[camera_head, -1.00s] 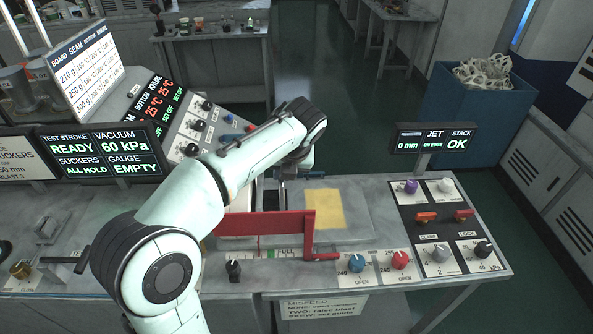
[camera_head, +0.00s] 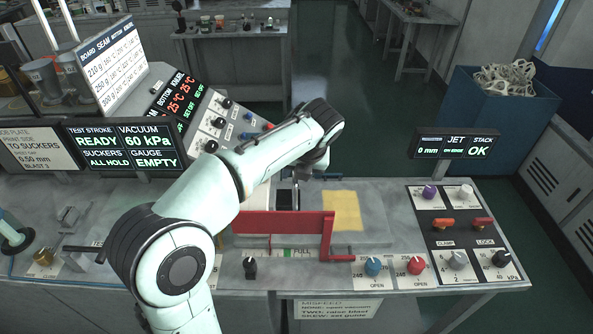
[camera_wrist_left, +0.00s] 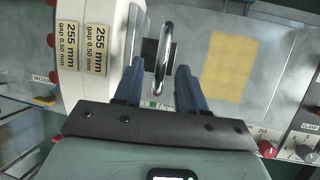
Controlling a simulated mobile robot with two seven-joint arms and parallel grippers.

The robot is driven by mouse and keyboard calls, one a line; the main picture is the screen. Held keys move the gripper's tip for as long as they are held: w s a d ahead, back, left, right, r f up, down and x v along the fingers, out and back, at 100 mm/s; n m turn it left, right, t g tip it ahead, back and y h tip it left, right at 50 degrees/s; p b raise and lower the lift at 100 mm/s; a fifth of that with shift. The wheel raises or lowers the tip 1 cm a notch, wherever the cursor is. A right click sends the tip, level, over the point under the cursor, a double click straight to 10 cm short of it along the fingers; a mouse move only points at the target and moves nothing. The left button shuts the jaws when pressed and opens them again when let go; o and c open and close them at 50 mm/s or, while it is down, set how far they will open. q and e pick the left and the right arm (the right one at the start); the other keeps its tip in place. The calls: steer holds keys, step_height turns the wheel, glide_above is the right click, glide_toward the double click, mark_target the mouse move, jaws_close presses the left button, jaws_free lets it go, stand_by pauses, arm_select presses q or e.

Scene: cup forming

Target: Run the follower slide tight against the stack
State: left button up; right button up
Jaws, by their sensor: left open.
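My left gripper (camera_wrist_left: 158,74) is open, with a blue finger on each side of a chrome loop handle (camera_wrist_left: 163,52) in the left wrist view. The handle, apparently the follower slide's, stands on a dark plate; I cannot tell whether the fingers touch it. Left of it is a white block (camera_wrist_left: 120,40) with tags reading 255 mm, gap 0.50 mm; I cannot tell whether it is the stack. In the head view my left arm reaches over the bench and hides most of the gripper and slide. My right gripper is not in view.
A red bracket (camera_head: 280,224) stands at the bench front, left of a yellow sheet (camera_head: 342,208). Knobs and switches fill a panel (camera_head: 455,225) at right. A small display (camera_head: 455,145) reads 0 mm and STACK OK. Another display (camera_head: 125,147) reads READY, 60 kPa, ALL HOLD, EMPTY.

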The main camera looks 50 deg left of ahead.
arm_select(q)
steer(key=p+v, duration=0.2)
steer(key=v, duration=1.1)
steer(key=shift+p, duration=0.3)
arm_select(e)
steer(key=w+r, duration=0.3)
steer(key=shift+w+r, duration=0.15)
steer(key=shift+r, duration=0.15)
arm_select(q)
steer(key=shift+s+r, duration=0.1)
steer(key=shift+s, duration=0.05)
